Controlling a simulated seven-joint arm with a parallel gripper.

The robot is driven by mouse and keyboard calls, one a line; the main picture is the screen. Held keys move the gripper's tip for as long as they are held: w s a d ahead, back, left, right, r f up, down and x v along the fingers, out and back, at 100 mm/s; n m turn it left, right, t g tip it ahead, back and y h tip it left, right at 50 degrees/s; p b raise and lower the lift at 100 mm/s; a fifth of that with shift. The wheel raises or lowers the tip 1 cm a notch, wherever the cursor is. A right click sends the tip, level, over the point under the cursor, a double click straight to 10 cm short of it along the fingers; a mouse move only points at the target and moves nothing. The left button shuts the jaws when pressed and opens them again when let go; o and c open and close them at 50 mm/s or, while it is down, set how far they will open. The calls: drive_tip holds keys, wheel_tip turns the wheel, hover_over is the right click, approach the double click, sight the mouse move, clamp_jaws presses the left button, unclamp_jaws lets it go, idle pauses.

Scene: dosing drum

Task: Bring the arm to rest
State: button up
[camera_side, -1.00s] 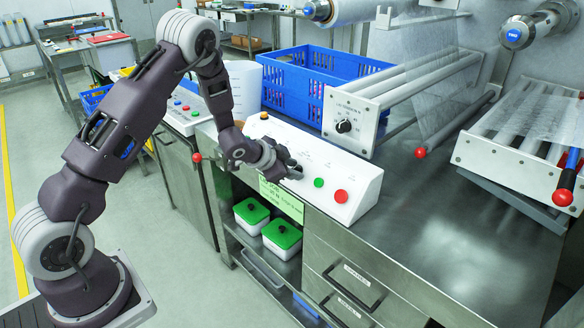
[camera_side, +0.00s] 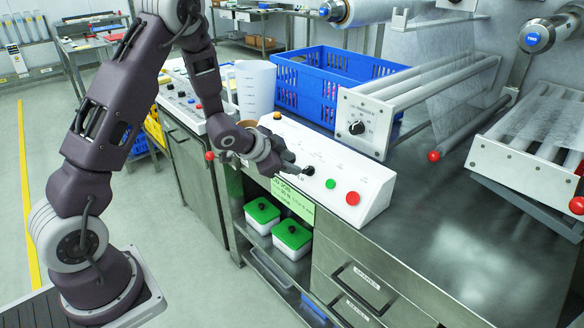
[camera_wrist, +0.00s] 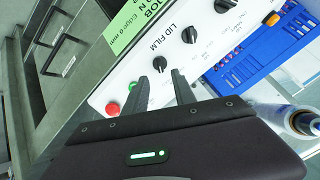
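My gripper (camera_side: 295,168) is at the white control panel (camera_side: 330,180), just in front of a black knob (camera_side: 308,170). In the wrist view, my gripper's two dark fingers (camera_wrist: 157,76) are spread apart with nothing between them. The panel (camera_wrist: 205,45), marked "LID FILM", lies past the fingertips. The nearest black knob (camera_wrist: 159,64) shows just beyond the gap, apart from the fingers. A green button (camera_wrist: 132,86) and a red button (camera_wrist: 112,109) lie left of the fingers. My arm is bent, reaching out over the panel's front edge.
A blue crate (camera_side: 300,88) and a white jug (camera_side: 256,92) stand behind the panel. Film rollers (camera_side: 425,85) stand behind and to the right. Two green-lidded tubs (camera_side: 292,236) sit on the shelf below. The steel bench (camera_side: 440,215) right of the panel is clear.

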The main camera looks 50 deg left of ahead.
drive_tip(key=s+d+r+n+g+y, duration=0.1)
drive_tip(key=s+d+r+n, duration=0.1)
drive_tip(key=s+r, duration=0.5)
drive_tip(key=s+d+r+n+g, duration=0.1)
drive_tip(key=s+d+r+n, duration=0.15)
drive_tip(key=s+r, duration=0.45)
drive_tip(key=s+d+r, duration=0.1)
drive_tip(key=s+d, duration=0.2)
drive_tip(key=s, duration=0.3)
drive_tip(key=s+d+r+n+g+h, duration=0.1)
drive_tip(key=s+d, duration=0.2)
drive_tip(key=s, duration=0.3)
drive_tip(key=s+d+r+g, duration=0.1)
drive_tip(key=s+d, duration=0.1)
drive_tip(key=s, duration=0.4)
drive_tip(key=shift+s+d+r+h, duration=0.3)
drive_tip(key=shift+s+d+r, duration=0.05)
drive_tip(key=shift+d, duration=0.05)
